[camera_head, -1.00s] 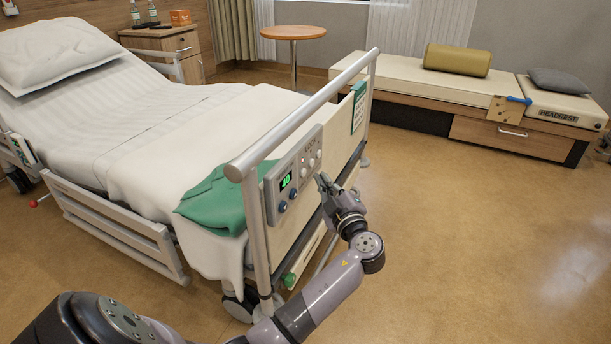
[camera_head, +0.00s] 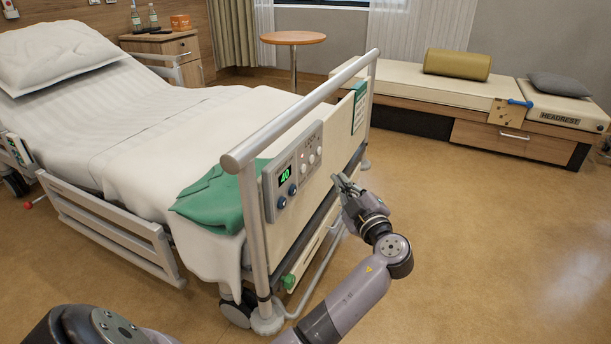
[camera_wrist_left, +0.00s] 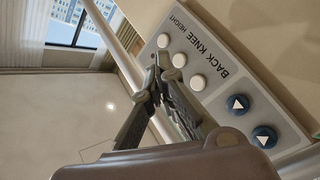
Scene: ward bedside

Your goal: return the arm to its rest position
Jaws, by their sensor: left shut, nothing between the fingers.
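My left gripper (camera_head: 343,183) is in front of the bed's footboard in the head view, to the right of the control panel (camera_head: 269,205) and apart from it. Its fingers are shut and empty. In the left wrist view the closed fingertips (camera_wrist_left: 160,62) show before the panel (camera_wrist_left: 226,92), with its white buttons, blue arrow knobs and the labels BACK, KNEE and HEIGHT. The panel's green display (camera_head: 285,174) reads 40 in the head view. My right gripper is not in view.
The bed (camera_head: 140,130) fills the left side, with a rail (camera_head: 300,107) along its foot end. A green cloth (camera_head: 215,200) lies on the bed corner. A bench (camera_head: 430,87) and a round table (camera_head: 293,38) stand at the back. The floor (camera_head: 500,240) to the right is clear.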

